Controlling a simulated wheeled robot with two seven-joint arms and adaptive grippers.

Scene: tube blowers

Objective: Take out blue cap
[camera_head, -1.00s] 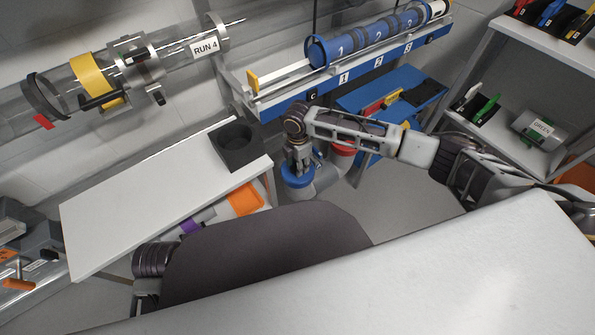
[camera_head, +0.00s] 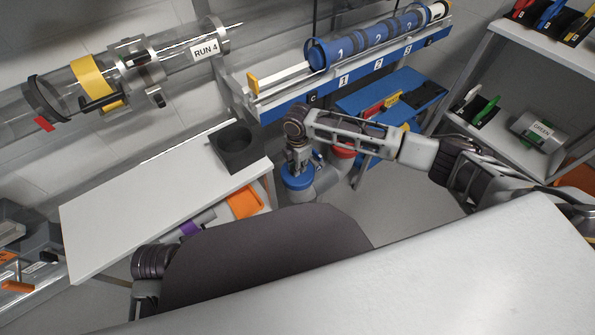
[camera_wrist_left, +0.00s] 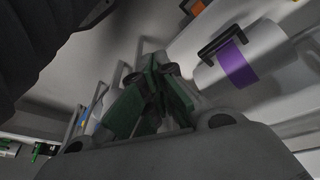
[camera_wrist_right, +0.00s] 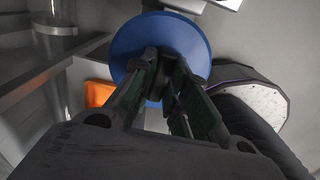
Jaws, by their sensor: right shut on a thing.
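The blue cap (camera_head: 298,180) is round and sits below my right gripper (camera_head: 298,158), near the middle of the head view. In the right wrist view the blue cap (camera_wrist_right: 190,40) is a wide disc, and the right fingers (camera_wrist_right: 158,75) are shut on a dark part at its centre.
A white bench (camera_head: 150,205) with a black square holder (camera_head: 236,150) stands at left. A blue tube (camera_head: 365,42) marked 1, 2, 3 lies on a rail (camera_head: 345,80) at the back. Shelves (camera_head: 550,60) stand at right. A purple-banded cylinder (camera_wrist_left: 262,50) is near my left gripper.

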